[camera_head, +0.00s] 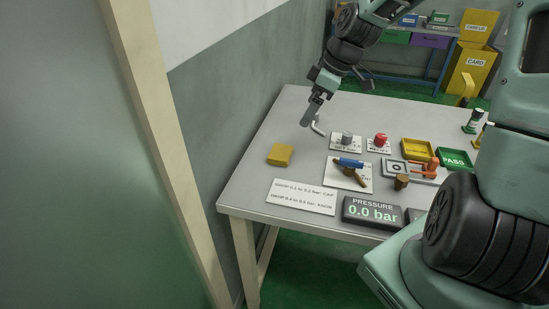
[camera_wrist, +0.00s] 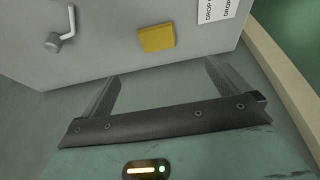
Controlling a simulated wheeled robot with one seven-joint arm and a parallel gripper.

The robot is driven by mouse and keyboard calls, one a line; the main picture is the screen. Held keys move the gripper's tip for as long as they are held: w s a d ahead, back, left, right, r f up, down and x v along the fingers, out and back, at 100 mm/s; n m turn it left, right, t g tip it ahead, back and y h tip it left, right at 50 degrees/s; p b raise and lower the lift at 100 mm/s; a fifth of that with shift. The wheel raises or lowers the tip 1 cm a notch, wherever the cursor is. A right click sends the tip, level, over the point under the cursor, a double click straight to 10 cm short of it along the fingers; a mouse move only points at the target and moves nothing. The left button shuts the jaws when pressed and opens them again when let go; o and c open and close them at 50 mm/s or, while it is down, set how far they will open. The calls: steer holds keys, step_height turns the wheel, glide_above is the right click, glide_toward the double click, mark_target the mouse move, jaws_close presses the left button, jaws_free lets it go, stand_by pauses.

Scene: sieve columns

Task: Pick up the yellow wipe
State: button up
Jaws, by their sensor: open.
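The yellow wipe (camera_head: 280,155) is a small flat yellow block lying on the grey table (camera_head: 240,192) near its left edge. It also shows in the wrist view (camera_wrist: 157,38), beyond the fingertips and near the top middle. My gripper (camera_head: 308,118) is above the back left of the table, behind the wipe and to its right in the head view. In the wrist view my gripper (camera_wrist: 162,75) has its two fingers wide apart with nothing between them. The wipe is apart from the fingers.
A metal crank handle (camera_wrist: 60,28) stands near the gripper. A white instruction card (camera_head: 301,196) lies in front of the wipe. A wall borders the table's left.

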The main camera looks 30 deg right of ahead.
steer(key=b, duration=0.2)
glide_toward(281, 152)
steer(key=f, duration=0.2)
steer(key=shift+a+f, duration=0.3)
steer(key=shift+a, duration=0.05)
steer(key=shift+w+x, duration=0.15)
steer(key=shift+x, duration=1.25)
steer(key=shift+w+x, duration=0.15)
steer(key=shift+x, duration=1.3)
steer(key=shift+d+r, duration=0.1)
steer(key=c, duration=1.1)
steer(key=shift+r, duration=0.1)
step_height(281, 152, up, 10)
steer(key=shift+f+p, duration=0.1)
steer(key=shift+p, duration=0.3)
